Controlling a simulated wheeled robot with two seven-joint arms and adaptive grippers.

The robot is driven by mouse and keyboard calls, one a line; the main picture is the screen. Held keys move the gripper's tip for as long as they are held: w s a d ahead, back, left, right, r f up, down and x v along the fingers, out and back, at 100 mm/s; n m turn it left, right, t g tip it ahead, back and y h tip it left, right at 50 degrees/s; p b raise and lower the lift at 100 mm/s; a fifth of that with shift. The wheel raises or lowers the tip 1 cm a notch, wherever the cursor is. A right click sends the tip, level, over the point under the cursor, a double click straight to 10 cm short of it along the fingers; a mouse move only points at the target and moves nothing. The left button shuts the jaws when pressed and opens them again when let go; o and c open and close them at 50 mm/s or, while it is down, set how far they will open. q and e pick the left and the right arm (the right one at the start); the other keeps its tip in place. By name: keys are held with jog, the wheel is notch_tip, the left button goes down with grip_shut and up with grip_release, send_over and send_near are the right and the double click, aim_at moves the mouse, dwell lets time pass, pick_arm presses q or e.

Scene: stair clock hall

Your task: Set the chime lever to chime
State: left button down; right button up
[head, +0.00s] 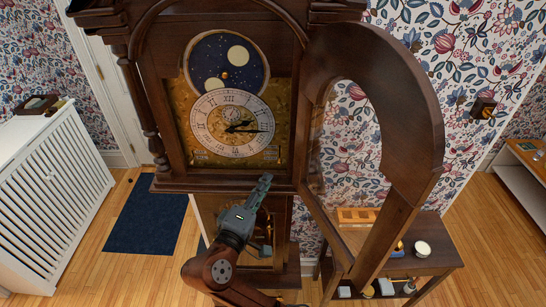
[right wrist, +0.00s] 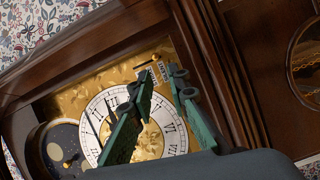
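The tall dark wood clock has a gold dial plate with a white Roman-numeral dial (head: 231,122). A small labelled plate with the chime lever (head: 272,155) sits at the plate's lower right corner. In the right wrist view the lever (right wrist: 146,64) is a small dark bar with a light end beside two white labels; I cannot read its setting. My right gripper (head: 265,180) is just below that corner in the head view. In the right wrist view its green fingers (right wrist: 163,74) are apart, empty, with their tips close to the labels. Contact is not clear. My left gripper is out of view.
The clock's arched door (head: 408,115) stands open to the right. A side table (head: 430,256) with small items is behind it. A white slatted cabinet (head: 55,200) is at left, and a dark blue mat (head: 145,222) lies on the floor.

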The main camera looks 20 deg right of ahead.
aim_at(279, 164)
jog(key=x, duration=0.3)
jog(key=p+x, duration=0.1)
jog(key=x, duration=0.2)
jog(key=shift+d+r, duration=0.15)
jog(key=shift+d, duration=0.3)
jog(key=shift+d+r, duration=0.1)
jog(key=shift+w, duration=0.15)
jog(key=shift+c, duration=0.3)
grip_shut()
